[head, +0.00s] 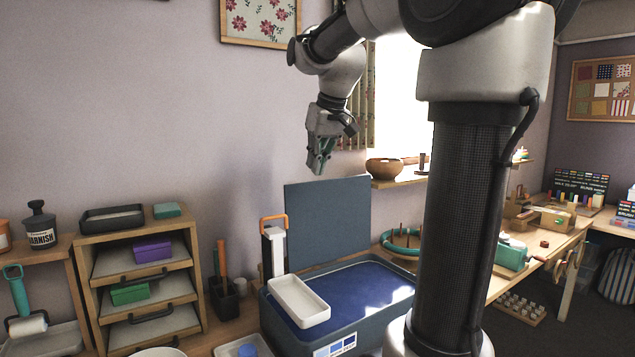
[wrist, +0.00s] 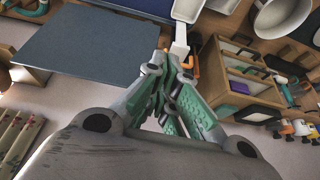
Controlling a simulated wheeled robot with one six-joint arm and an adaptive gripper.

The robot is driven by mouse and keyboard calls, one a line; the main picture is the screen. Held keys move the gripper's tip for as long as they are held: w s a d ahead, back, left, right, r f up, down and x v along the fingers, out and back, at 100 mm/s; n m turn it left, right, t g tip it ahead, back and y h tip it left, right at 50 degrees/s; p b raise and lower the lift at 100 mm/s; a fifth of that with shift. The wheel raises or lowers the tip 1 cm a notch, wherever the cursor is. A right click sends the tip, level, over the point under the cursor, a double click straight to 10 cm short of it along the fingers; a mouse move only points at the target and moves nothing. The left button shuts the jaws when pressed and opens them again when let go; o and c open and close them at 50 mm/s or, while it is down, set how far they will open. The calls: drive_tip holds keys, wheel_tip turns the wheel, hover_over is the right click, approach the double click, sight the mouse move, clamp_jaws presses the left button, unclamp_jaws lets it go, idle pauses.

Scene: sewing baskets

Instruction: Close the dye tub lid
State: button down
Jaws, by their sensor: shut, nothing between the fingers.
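The dye tub (head: 350,328) is a grey-blue box with dark blue dye inside. Its flat slate-blue lid (head: 328,222) stands upright along the tub's back edge, so the tub is open. The lid also shows in the wrist view (wrist: 85,50), left of my fingers. My gripper (head: 320,172) is shut and empty, in the air just above the lid's top edge.
A white tray (head: 299,301) rests on the tub's left side. A white and orange-handled tool (head: 273,245) stands just behind it. A drawer unit (head: 140,270) is at left, and a green hoop (head: 402,240) lies right of the lid. A wooden bowl (head: 384,168) sits on the window shelf.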

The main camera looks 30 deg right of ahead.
drive_tip(key=w+d, duration=0.8)
drive_tip(key=w, duration=0.4)
drive_tip(key=w+d, duration=0.7)
drive_tip(key=w, duration=0.4)
wheel_tip(320, 180, down, 10)
drive_tip(key=shift+w+r+t, duration=0.2)
drive_tip(key=shift+w+t, duration=0.2)
drive_tip(key=shift+d, duration=0.1)
